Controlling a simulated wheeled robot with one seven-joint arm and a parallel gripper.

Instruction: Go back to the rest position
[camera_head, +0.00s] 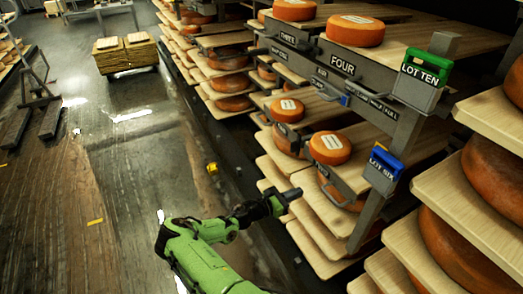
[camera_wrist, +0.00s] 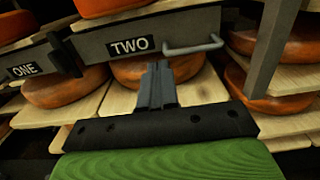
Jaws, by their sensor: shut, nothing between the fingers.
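My gripper (camera_head: 292,194) is at the end of my green arm, in front of the lower shelves of the cheese rack in the head view. Its dark fingers are together with nothing between them. In the wrist view my gripper (camera_wrist: 158,70) points toward a grey drawer front labelled TWO (camera_wrist: 130,46), which has a metal handle (camera_wrist: 194,47). An orange cheese wheel (camera_wrist: 200,64) lies on a board behind the fingers, partly hidden by them. I cannot tell whether the fingertips touch anything.
The rack holds orange cheese wheels (camera_head: 330,148) on wooden boards close to the right of my gripper. A green LOT TEN tag (camera_head: 426,68) and a blue LOT SIX tag (camera_head: 384,164) hang on it. Stacked boards (camera_head: 125,56) stand at the back left. The floor (camera_head: 130,190) left of my arm is mostly clear.

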